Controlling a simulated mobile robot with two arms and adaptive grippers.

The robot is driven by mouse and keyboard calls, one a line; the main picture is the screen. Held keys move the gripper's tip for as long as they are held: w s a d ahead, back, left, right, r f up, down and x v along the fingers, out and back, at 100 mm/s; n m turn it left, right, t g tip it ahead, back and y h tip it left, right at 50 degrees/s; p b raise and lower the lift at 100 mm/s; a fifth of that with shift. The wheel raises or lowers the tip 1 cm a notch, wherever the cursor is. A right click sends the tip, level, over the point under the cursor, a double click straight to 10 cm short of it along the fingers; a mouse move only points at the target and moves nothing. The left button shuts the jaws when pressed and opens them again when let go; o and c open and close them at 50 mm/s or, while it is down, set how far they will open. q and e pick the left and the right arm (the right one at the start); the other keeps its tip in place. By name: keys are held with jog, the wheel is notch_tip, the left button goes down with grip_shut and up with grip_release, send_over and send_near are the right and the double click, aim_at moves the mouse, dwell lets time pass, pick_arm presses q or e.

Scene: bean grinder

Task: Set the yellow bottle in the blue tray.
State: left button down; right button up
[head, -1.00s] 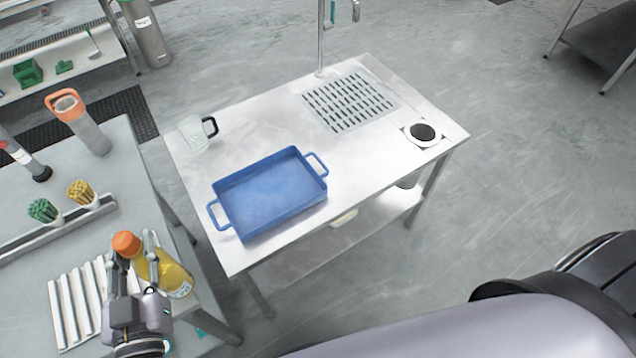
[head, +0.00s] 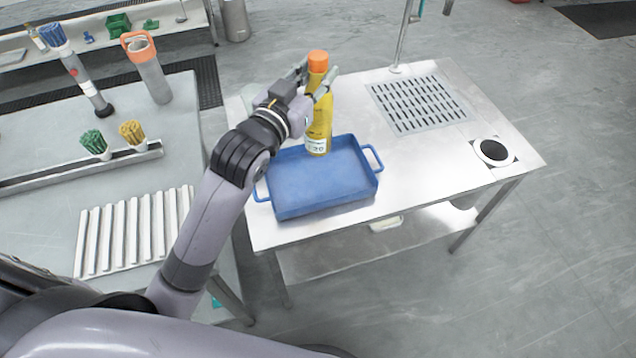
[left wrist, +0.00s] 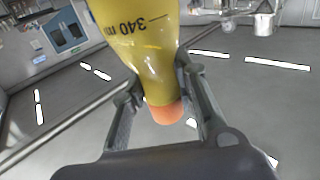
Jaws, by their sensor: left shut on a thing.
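The yellow bottle (head: 319,118) with an orange cap is upright at the back part of the blue tray (head: 290,202) in the head view. Its base overlaps the tray's back area; I cannot tell whether it touches the tray floor. My left gripper (head: 318,84) is shut on the bottle's upper part, just below the cap. In the left wrist view the bottle (left wrist: 140,50) lies between the two fingers of the gripper (left wrist: 165,100), cap toward the palm. My right gripper is not in view.
The tray lies on a steel table with a drain grate (head: 418,104) and a round black-centred fitting (head: 494,151) to the right. A mug is mostly hidden behind my left arm. A side table at left holds a white ribbed rack (head: 135,230) and an orange-topped flask (head: 150,72).

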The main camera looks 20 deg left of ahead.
pick_arm(q)
jog(key=w+a+r+b, duration=0.1)
jog(key=w+r, duration=0.2)
notch_tip(320, 180, down, 19)
jog(key=b, duration=0.1)
jog(key=shift+w+f, duration=0.15)
jog(key=shift+w, duration=0.05)
dwell(0.3)
jog(key=shift+f, duration=0.15)
jog(key=c, duration=1.3)
grip_release()
jog(key=shift+s, duration=0.15)
